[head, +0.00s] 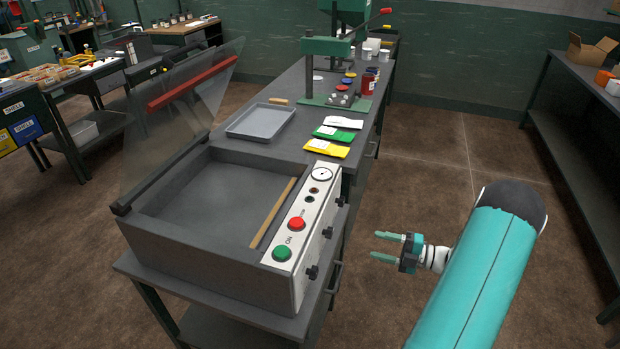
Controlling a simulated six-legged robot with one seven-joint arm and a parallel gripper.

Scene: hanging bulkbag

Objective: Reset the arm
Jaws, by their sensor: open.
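My gripper (383,247) is at the right of the head view, in the open air over the brown floor. Its two green fingers point left and stand apart, with nothing between them. It is to the right of the grey machine (185,245) and does not appear to touch it. My teal arm comes up from the lower right and hides part of the floor.
The machine has a raised clear lid (180,130) and a control panel (308,215). Behind it on the bench are a grey tray (262,122), several coloured packets (327,149) and a green press (335,72). A shelf (575,120) stands at right; floor between is clear.

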